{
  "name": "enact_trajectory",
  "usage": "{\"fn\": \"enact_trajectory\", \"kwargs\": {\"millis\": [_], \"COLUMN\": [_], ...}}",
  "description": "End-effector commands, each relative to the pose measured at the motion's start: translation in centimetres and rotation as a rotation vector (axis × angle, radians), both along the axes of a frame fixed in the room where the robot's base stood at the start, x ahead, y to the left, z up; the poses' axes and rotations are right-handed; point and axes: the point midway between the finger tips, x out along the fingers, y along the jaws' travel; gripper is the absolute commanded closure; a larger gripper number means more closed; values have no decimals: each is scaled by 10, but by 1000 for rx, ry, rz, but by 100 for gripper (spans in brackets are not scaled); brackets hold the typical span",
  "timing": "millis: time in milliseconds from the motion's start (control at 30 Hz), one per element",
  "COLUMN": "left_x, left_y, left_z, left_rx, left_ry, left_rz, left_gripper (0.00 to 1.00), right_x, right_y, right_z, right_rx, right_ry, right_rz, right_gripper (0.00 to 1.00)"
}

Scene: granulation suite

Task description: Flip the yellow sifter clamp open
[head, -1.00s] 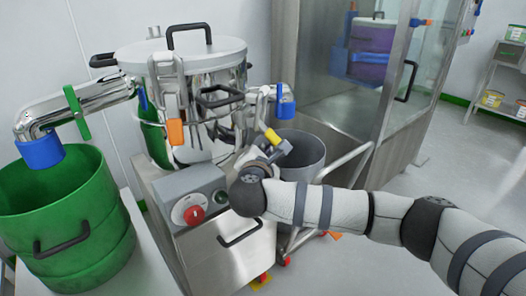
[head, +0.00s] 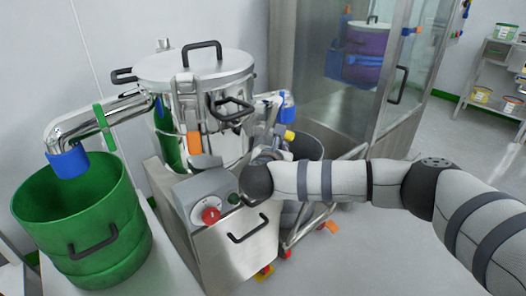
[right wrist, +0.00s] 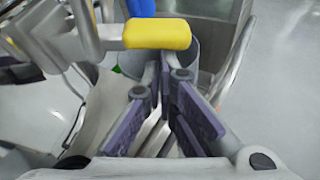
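The steel sifter (head: 205,90) with its round lid stands left of centre in the head view. The yellow clamp handle (head: 289,135) is at its right side, just beyond my right wrist; it is large at the top of the right wrist view (right wrist: 157,34). My right gripper (right wrist: 161,80) has its purple-padded fingers brought together at the tips, with nothing seen between them. The fingertips show just below the yellow handle in that view; I cannot tell whether they touch it. In the head view my right wrist largely hides the gripper. My left gripper is not in view.
An orange clamp handle (head: 194,143) hangs on the sifter's front, and a blue part (head: 287,106) is at its right. A green drum (head: 80,225) stands left. A grey bin (head: 305,144) is close behind my wrist. A red knob (head: 211,215) is on the control box below.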

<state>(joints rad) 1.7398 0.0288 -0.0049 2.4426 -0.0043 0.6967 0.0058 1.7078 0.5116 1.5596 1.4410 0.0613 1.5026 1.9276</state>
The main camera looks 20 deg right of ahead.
Motion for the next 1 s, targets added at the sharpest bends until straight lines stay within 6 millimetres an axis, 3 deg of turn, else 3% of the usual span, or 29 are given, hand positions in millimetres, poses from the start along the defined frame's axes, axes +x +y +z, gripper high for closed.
{"fn": "enact_trajectory", "kwargs": {"millis": [33,600,1000], "left_x": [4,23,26], "left_y": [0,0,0], "left_z": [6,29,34], "left_rx": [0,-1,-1], "left_ry": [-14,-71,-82], "left_rz": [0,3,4], "left_gripper": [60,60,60], "right_x": [0,-5,-6], "right_y": [-2,-9,-9], "right_z": [11,35,41], "right_rx": [-34,-378,-371], "right_ry": [16,291,291], "right_rz": [0,-1,0], "right_gripper": [100,100,100]}}
